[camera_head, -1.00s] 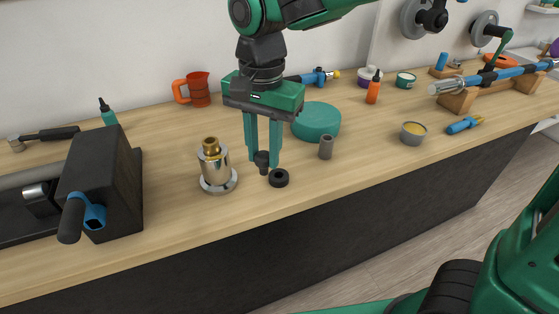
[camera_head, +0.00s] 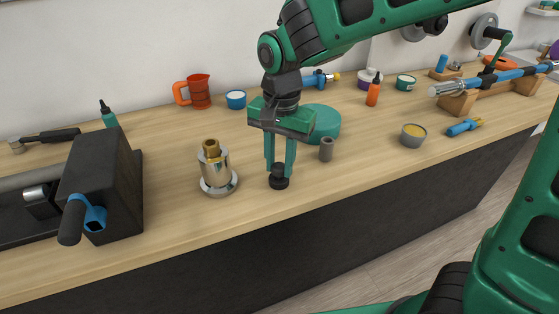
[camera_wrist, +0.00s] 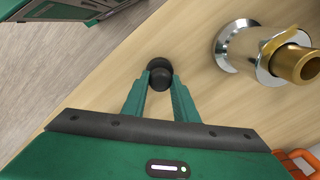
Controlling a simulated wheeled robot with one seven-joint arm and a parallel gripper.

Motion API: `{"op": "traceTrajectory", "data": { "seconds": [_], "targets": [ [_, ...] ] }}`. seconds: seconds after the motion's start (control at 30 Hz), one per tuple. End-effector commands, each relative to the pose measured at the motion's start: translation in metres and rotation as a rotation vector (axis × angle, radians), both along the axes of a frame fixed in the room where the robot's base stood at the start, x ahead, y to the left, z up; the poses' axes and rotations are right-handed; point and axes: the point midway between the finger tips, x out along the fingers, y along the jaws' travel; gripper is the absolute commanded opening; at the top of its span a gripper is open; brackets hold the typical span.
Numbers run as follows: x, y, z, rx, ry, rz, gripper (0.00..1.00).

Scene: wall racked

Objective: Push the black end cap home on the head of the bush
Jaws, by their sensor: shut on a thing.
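My gripper (camera_head: 279,170) is shut on a small dark plug (camera_head: 279,170), which shows between the fingertips in the wrist view (camera_wrist: 161,79). A low black ring-shaped piece (camera_head: 279,184), perhaps the end cap, is on the bench directly below the plug, partly hidden by it. The two overlap in both views; I cannot tell if they are joined or just touching. The brass bush (camera_head: 210,147) stands upright in a shiny steel flanged housing (camera_head: 214,175) to the left. In the wrist view the bush (camera_wrist: 300,62) shows its open bore, with nothing on its head.
A grey cylinder (camera_head: 326,149) and a teal round tub (camera_head: 322,124) stand right of my gripper. A dark block with a blue-collared handle (camera_head: 95,190) is at the left. An orange jug (camera_head: 196,91) stands behind. The bench front edge is close below.

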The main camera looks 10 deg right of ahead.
Motion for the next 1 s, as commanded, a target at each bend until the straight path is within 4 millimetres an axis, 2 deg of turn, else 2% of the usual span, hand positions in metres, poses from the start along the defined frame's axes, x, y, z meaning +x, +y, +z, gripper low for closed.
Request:
{"op": "traceTrajectory", "data": {
  "seconds": [0.2, 0.23, 0.3, 0.77, 1.0],
  "targets": [
    [0.000, 0.000, -0.004, -0.001, 0.001, 0.000, 0.05],
    [0.000, 0.000, -0.004, 0.000, 0.000, 0.000, 0.29],
    [0.000, 0.000, -0.004, 0.000, 0.000, 0.000, 0.45],
    [0.000, 0.000, -0.003, 0.001, -0.001, 0.000, 0.45],
    [-0.001, -0.006, 0.043, 0.004, -0.006, -0.003, 0.45]
  ]
}}
